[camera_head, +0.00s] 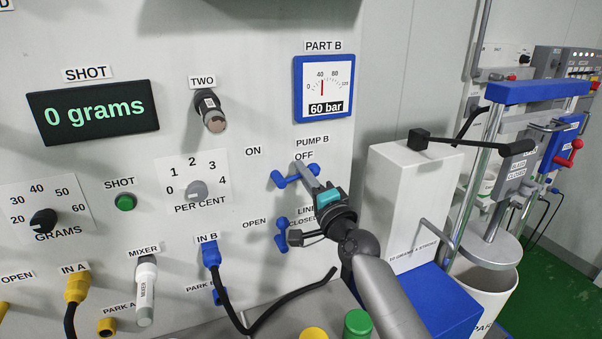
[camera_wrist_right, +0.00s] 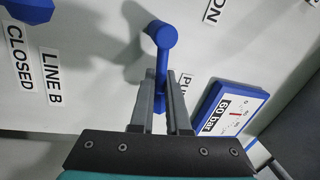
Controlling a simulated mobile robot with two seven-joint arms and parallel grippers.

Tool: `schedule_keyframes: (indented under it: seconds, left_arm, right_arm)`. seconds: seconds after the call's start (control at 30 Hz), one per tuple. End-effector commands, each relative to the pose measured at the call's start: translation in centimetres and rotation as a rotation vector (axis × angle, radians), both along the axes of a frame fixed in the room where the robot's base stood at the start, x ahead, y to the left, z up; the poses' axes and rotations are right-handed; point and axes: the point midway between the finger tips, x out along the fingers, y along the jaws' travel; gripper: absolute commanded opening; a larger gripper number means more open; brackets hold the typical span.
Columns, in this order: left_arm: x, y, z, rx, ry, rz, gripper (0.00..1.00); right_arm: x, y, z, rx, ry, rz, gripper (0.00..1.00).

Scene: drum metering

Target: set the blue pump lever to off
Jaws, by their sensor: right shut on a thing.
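The blue pump lever (camera_head: 279,180) is on the panel below the PUMP B and OFF labels (camera_head: 304,156). My right gripper (camera_head: 303,175) is shut on the lever's bar. In the right wrist view, the blue lever (camera_wrist_right: 161,60) stands between the two grey fingers (camera_wrist_right: 161,100), with its round end beyond the tips. The fingers hide part of the bar. My left gripper is not in view.
A second blue lever (camera_head: 281,240) sits just below, at LINE B, close to my wrist. The PART B gauge (camera_head: 324,88) above reads 60 bar. A white box (camera_head: 405,200) stands right of my arm. Blue connector IN B (camera_head: 211,254) and its black cable are lower left.

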Motion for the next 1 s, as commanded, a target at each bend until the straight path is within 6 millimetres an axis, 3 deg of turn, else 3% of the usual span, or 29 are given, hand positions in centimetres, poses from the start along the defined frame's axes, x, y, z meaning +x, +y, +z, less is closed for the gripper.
schedule_keyframes:
  seconds: [0.4,0.97,1.0]
  left_arm:
    - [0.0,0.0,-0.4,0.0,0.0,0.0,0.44]
    - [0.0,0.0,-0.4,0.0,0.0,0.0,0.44]
    - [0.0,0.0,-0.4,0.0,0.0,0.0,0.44]
  right_arm:
    - [0.2,-0.7,-0.5,0.186,0.046,-0.014,0.0]
    - [0.2,-0.8,-0.8,0.207,0.056,-0.015,0.0]
    - [0.2,-0.8,-0.8,0.206,0.056,-0.015,0.19]
